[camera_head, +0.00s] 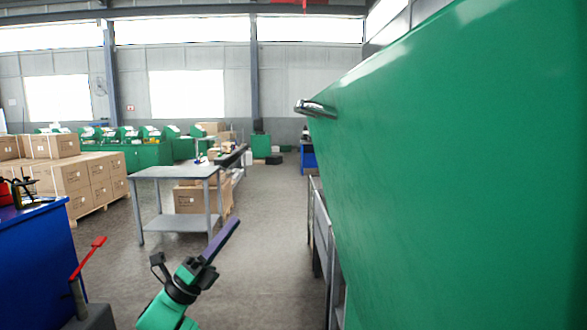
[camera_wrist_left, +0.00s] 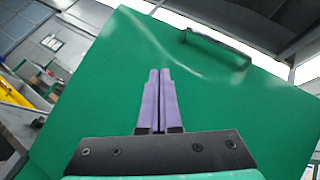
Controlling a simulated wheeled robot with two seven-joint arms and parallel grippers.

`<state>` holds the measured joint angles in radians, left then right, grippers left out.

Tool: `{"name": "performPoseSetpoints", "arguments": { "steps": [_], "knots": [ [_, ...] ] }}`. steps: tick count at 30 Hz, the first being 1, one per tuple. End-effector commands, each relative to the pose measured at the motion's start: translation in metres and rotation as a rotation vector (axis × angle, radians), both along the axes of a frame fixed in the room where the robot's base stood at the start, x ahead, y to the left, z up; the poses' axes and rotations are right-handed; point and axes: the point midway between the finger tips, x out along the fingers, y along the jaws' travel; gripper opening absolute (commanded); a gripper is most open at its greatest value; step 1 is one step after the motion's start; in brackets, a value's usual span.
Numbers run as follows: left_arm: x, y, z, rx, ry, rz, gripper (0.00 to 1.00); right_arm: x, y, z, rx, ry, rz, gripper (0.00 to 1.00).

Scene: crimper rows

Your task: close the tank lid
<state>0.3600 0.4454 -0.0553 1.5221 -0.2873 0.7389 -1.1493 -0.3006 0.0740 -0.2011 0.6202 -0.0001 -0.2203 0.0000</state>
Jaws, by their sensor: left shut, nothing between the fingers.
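The tank lid (camera_head: 465,150) is a large green panel that fills the right side of the head view, standing steeply tilted. Its metal handle (camera_head: 315,107) sticks out at the left edge, near the top. In the wrist view the lid (camera_wrist_left: 90,100) fills the middle, with the dark handle (camera_wrist_left: 215,48) near its upper edge. My left gripper (camera_head: 235,223) has purple fingers, shut and empty. It is left of and below the handle in the head view. In the wrist view its fingertips (camera_wrist_left: 160,71) lie in front of the lid, apart from the handle. My right gripper is not in view.
A grey metal table (camera_head: 176,172) stands ahead to the left, with stacked cardboard boxes (camera_head: 90,182) beyond it. A blue cabinet (camera_head: 38,262) and a red lever (camera_head: 88,258) are at the near left. The floor (camera_head: 270,215) between table and lid is clear.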

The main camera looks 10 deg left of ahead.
Motion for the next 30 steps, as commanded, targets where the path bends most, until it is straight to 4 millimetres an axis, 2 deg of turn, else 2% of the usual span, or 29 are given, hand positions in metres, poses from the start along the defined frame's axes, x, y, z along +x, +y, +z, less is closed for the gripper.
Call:
{"name": "performPoseSetpoints", "arguments": {
  "steps": [1, 3, 6, 7, 13, 25, 30],
  "knots": [
    [-0.029, -0.013, 0.045, 0.089, -0.180, 0.007, 0.00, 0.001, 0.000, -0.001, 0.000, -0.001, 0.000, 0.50],
    [-0.067, -0.028, 0.085, 0.186, -0.383, 0.024, 0.00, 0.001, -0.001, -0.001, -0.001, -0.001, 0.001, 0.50],
    [-0.097, -0.040, 0.110, 0.259, -0.541, 0.041, 0.00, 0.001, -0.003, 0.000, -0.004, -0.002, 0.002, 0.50],
    [-0.101, -0.042, 0.114, 0.266, -0.559, 0.042, 0.00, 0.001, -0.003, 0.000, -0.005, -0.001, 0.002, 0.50],
    [-0.098, -0.057, 0.136, 0.267, -0.565, 0.042, 0.00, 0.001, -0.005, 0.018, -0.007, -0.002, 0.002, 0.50],
    [-0.082, -0.113, 0.203, 0.263, -0.559, 0.041, 0.00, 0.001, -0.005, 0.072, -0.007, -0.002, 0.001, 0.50],
    [-0.078, -0.129, 0.216, 0.264, -0.557, 0.043, 0.00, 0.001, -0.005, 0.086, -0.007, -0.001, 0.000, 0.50]
  ]
}}
